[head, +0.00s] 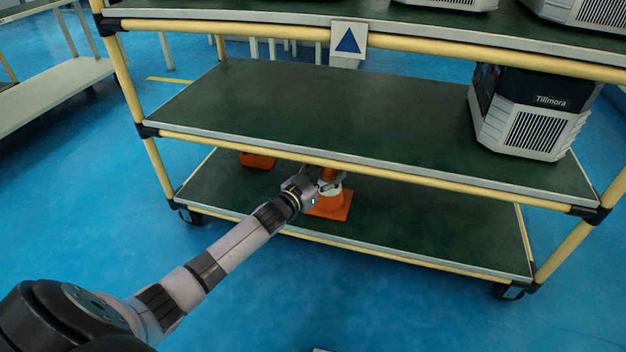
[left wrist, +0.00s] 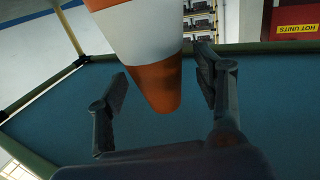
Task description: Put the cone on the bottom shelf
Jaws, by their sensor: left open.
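An orange and white cone (head: 330,206) stands upright on the bottom shelf (head: 430,235), its square orange base flat on the green surface near the front edge. Its upper part is hidden by my gripper and the middle shelf. My left gripper (head: 322,181) reaches under the middle shelf's front edge, at the cone's upper part. In the left wrist view, the cone (left wrist: 155,45) lies between the two fingers of my left gripper (left wrist: 162,82), which are spread apart with gaps on both sides. My right gripper is not in view.
Another orange object (head: 258,160) sits further back left on the bottom shelf, mostly hidden. The middle shelf (head: 330,105) holds a white and black Tillmora unit (head: 530,125) at its right end. The bottom shelf's right part is clear.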

